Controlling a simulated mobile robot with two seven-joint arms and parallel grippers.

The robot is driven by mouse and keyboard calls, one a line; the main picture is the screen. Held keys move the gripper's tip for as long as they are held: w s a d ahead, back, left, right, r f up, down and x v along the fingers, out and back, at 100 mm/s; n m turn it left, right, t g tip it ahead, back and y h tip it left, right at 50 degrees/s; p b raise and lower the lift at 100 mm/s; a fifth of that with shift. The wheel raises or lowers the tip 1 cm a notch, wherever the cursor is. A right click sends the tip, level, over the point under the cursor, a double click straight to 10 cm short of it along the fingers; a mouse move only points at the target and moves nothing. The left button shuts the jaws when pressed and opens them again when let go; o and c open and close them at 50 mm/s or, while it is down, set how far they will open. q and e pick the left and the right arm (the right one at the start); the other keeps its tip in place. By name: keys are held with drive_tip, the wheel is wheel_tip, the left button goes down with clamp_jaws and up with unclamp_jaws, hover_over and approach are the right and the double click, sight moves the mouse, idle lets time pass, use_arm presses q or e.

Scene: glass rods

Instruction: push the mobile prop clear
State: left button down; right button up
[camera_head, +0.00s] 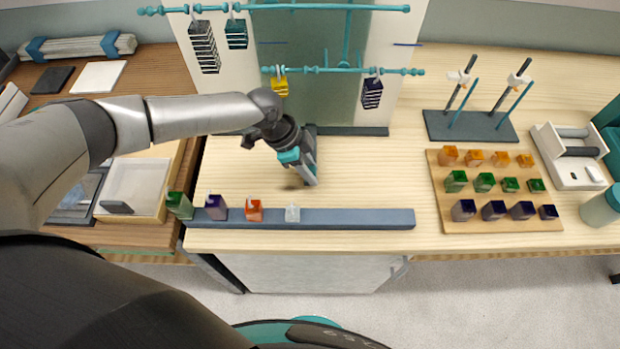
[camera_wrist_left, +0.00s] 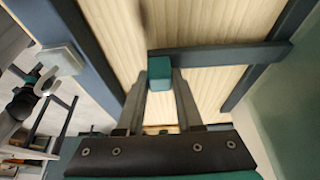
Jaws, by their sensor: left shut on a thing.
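My left gripper (camera_head: 308,180) points down low over the pale table in the head view. In the left wrist view its fingers (camera_wrist_left: 159,88) are shut on a small teal block (camera_wrist_left: 159,73). A dark slate bar (camera_wrist_left: 215,55) runs from beside this block to a long dark bar; whether the two are joined to the block I cannot tell. The mobile hangs on teal rods (camera_head: 345,69) at the back, with a yellow hanging piece (camera_head: 280,87) and a striped dark blue one (camera_head: 372,94). My right gripper is not in view.
A slate rail (camera_head: 355,218) along the front edge carries green, purple, orange and clear blocks (camera_head: 292,213). A board of coloured cubes (camera_head: 500,222) and a rod stand (camera_head: 470,127) are on the right. The table between the gripper and the board is clear.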

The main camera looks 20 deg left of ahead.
use_arm(q)
drive_tip(key=shift+w+a+r, duration=0.1)
drive_tip(key=shift+w, duration=0.1)
drive_tip(key=c, duration=0.6)
unclamp_jaws()
drive_tip(key=shift+w, duration=0.1)
drive_tip(key=shift+o, duration=0.2)
drive_tip(key=p+v, duration=0.1)
drive_tip(key=v, duration=1.4)
